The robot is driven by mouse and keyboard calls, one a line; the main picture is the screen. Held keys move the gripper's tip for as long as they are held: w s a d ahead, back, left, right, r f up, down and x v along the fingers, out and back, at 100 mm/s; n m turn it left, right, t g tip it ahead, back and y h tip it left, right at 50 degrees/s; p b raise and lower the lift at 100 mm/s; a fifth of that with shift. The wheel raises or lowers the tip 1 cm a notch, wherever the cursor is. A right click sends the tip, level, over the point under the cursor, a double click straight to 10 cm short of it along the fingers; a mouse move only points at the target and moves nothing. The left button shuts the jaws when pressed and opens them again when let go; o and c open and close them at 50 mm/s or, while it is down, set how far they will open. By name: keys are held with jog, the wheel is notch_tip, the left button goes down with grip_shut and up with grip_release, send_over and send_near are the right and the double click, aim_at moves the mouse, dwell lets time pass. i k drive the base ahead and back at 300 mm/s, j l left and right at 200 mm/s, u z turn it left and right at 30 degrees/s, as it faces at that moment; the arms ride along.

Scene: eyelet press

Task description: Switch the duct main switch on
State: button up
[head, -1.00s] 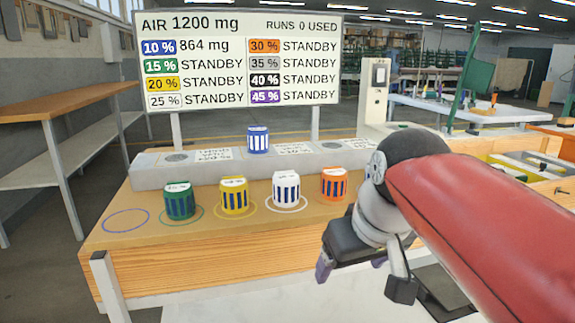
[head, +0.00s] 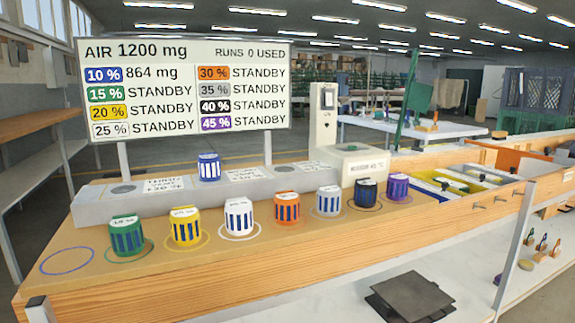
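A pale upright post (head: 325,128) stands at the right end of the grey raised duct (head: 110,203). It carries a rocker-like switch (head: 328,98) with a dark surround near its top, which I take as the main switch. Its on or off position is too small to tell. A small dark mark sits below it. The display board (head: 185,85) reads AIR 1200 mg, RUNS 0 USED, 10 % 864 mg, with the other entries on STANDBY. A blue canister (head: 209,167) sits on the duct. My gripper is out of view.
Several canisters stand in a row on the wooden bench, from green (head: 126,236) to purple (head: 397,188). An empty blue ring (head: 67,261) is at the left. A labelled block (head: 362,163) stands beside the post. Trays (head: 465,180) lie to the right; a dark plate (head: 408,298) lies below.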

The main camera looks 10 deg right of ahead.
aim_at(328, 96)
jog(key=i+l, duration=0.15)
jog(key=l, duration=0.25)
jog(key=i+l, duration=0.15)
jog(key=l, duration=0.25)
jog(key=i+l, duration=0.15)
jog(key=l, duration=0.25)
jog(key=i+l, duration=0.15)
jog(key=l, duration=0.25)
jog(key=i+l, duration=0.2)
jog(key=l, duration=0.2)
jog(key=i+l, duration=0.15)
jog(key=l, duration=0.25)
